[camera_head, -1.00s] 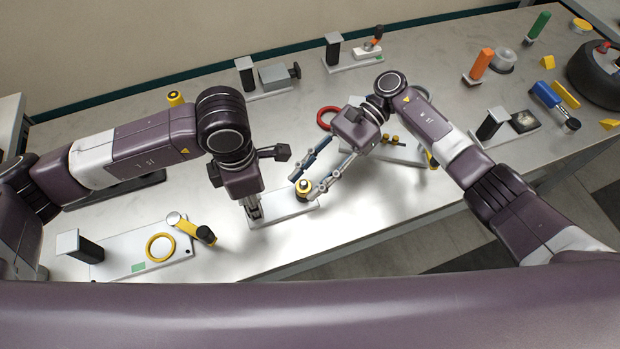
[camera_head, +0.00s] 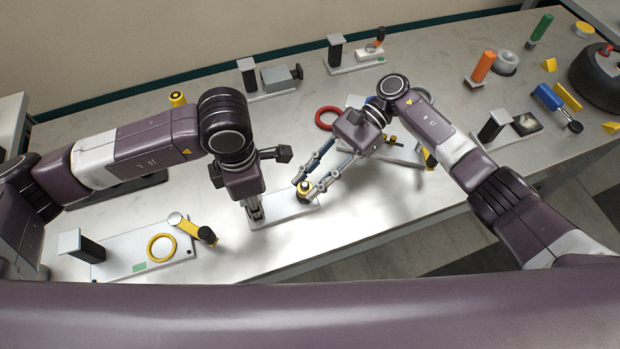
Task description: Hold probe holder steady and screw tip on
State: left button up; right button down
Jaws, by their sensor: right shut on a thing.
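A white base plate (camera_head: 286,216) lies on the table between my two grippers. A small yellow and dark part (camera_head: 304,190), likely the tip, sits over the plate's right end. My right gripper (camera_head: 302,187) reaches down from the right and is shut on this yellow part. My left gripper (camera_head: 255,212) points down at the plate's left end. Its fingers look close together, but what is between them is too small to tell. The probe holder cannot be made out apart from these parts.
A white plate with a yellow ring (camera_head: 161,248) and a yellow-handled tool (camera_head: 193,229) lies at the front left. A red ring (camera_head: 327,118) lies behind my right gripper. Fixtures stand along the back. The table's front edge runs close in front of the plate.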

jog(key=m+t, duration=0.1)
jog(key=m+t+y, duration=0.1)
jog(key=shift+s+d+f+m+t+y, duration=0.1)
jog(key=shift+s+d+m+t+y, duration=0.1)
jog(key=shift+s+m+t+y, duration=0.1)
jog(key=shift+w+m+t, duration=0.1)
jog(key=shift+m+t, duration=0.2)
jog(key=m+t, duration=0.1)
jog(key=m+t+y, duration=0.1)
jog(key=t, duration=0.1)
jog(key=shift+s+m, duration=0.35)
jog(key=shift+m, duration=0.05)
jog(key=shift+m+t, duration=0.6)
jog(key=shift+t, duration=0.1)
jog(key=shift+w, duration=0.1)
jog(key=shift+t, duration=0.3)
